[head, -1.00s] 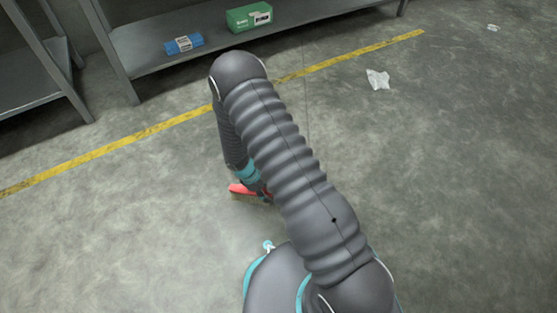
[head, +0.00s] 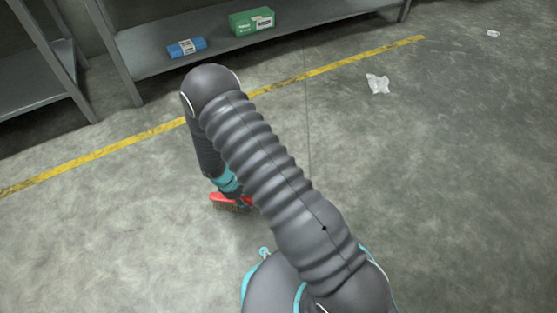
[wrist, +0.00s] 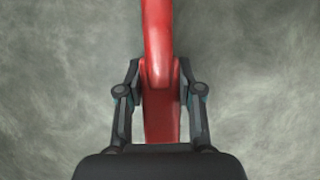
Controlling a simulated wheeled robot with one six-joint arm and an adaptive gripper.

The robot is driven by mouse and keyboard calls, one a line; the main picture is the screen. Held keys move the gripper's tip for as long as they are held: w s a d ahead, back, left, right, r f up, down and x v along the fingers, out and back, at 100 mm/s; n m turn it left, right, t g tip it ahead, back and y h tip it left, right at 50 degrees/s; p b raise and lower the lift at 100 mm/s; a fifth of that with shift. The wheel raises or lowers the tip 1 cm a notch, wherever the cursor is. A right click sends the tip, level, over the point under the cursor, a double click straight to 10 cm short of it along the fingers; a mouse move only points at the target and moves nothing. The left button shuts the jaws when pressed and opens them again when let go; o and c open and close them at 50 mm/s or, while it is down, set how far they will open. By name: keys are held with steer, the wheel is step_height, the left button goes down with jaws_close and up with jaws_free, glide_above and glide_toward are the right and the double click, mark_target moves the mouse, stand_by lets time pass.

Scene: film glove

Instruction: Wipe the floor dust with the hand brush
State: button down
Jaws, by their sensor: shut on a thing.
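The hand brush is red with bristles underneath. It shows in the head view (head: 219,198) low over the floor, partly hidden by my arm, and I cannot tell whether its bristles touch the floor. In the wrist view the red brush (wrist: 158,40) runs up the middle of the picture. My gripper (wrist: 160,90) is shut on it, with one finger on each side. In the head view my gripper (head: 238,195) is mostly hidden behind my arm. Pale, cloudy patches mark the grey floor (wrist: 255,60) around the brush; I cannot tell dust from floor texture.
A metal shelf (head: 150,50) at the back holds a blue pack (head: 187,47) and a green box (head: 251,21). Another shelf (head: 35,80) stands at the left. A yellow line (head: 120,144) crosses the floor. Crumpled white scraps (head: 377,84) lie at right. Floor around the brush is open.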

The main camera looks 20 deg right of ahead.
steer(key=shift+w+r+p, duration=0.1)
steer(key=shift+r+p, duration=1.55)
steer(key=shift+r, duration=1.7)
